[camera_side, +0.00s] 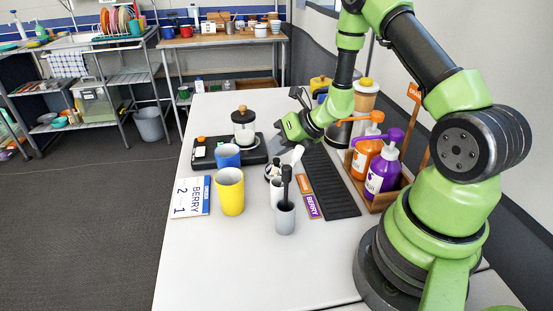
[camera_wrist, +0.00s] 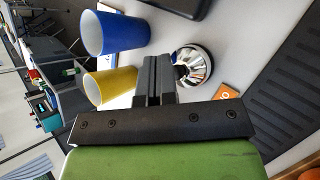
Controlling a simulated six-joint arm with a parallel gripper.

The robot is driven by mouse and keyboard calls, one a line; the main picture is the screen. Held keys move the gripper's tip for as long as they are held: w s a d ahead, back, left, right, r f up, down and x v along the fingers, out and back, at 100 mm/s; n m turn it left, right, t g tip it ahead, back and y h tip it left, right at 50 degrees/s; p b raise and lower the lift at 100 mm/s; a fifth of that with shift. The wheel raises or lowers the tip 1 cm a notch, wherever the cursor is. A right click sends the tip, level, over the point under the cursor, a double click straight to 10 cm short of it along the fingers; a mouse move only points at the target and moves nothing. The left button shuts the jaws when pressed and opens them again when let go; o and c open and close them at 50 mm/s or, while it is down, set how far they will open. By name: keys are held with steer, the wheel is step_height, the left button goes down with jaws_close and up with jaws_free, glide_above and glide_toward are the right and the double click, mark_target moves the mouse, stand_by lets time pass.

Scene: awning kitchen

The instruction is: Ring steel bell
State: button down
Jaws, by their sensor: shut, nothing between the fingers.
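The steel bell (camera_wrist: 193,66) shows in the wrist view as a shiny round dome with a dark rim, just right of my fingertips. In the side view the small bell (camera_side: 273,170) stands on the table behind the white cup, partly hidden. My gripper (camera_wrist: 157,62) is shut and empty, its two dark fingers pressed together. In the side view my gripper (camera_side: 281,140) hangs above the table, behind the bell. In the wrist view the fingertips overlap the bell's left edge; I cannot tell whether they touch it.
A blue cup (camera_side: 227,156) and a yellow cup (camera_side: 230,192) stand left of the bell. A white cup (camera_side: 277,188) and a grey cup (camera_side: 285,220) stand in front. A French press (camera_side: 244,127) is behind. Pump bottles (camera_side: 382,172) stand at right. The front table is clear.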

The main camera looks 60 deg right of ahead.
steer(key=shift+f, duration=0.4)
stand_by(0.5)
steer(key=shift+r, duration=0.8)
steer(key=shift+r, duration=0.1)
steer(key=shift+r, duration=2.45)
